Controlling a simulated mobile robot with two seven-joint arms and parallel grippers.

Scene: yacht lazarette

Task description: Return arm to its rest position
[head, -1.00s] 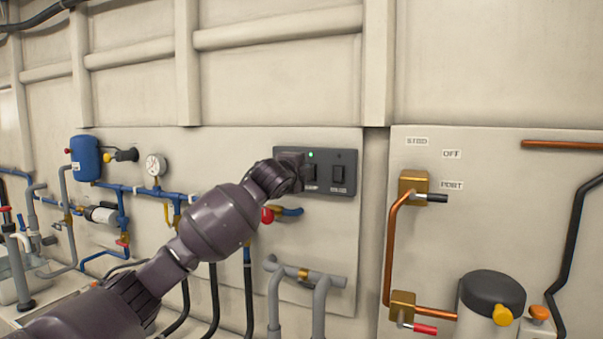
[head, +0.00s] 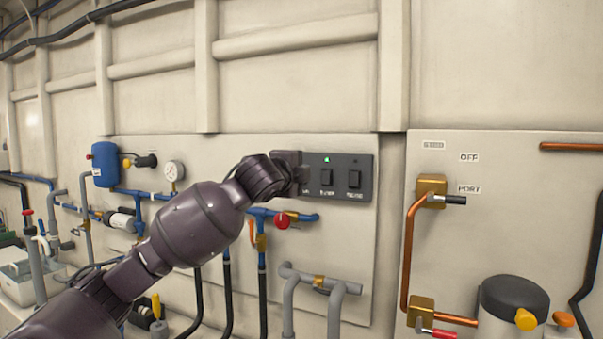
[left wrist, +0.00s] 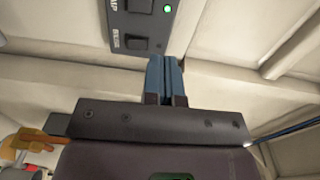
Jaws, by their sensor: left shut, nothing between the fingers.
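My left gripper (left wrist: 165,78) is shut and empty in the left wrist view, its two blue fingers together just beside the dark switch panel (left wrist: 120,24). In the head view the switch panel (head: 364,165) is on the wall, with two black rocker switches (head: 327,177) showing and a lit green light (head: 327,159). My left arm reaches up from the lower left, and its wrist covers the panel's left end. The fingers are hidden in the head view. My right gripper is in neither view.
A red-handled valve (head: 282,222) on blue pipe sits just below the wrist. Grey pipes (head: 318,282) are lower down. A pressure gauge (head: 174,170) and blue tank (head: 105,164) are to the left. A copper pipe (head: 409,250) with brass valves is to the right.

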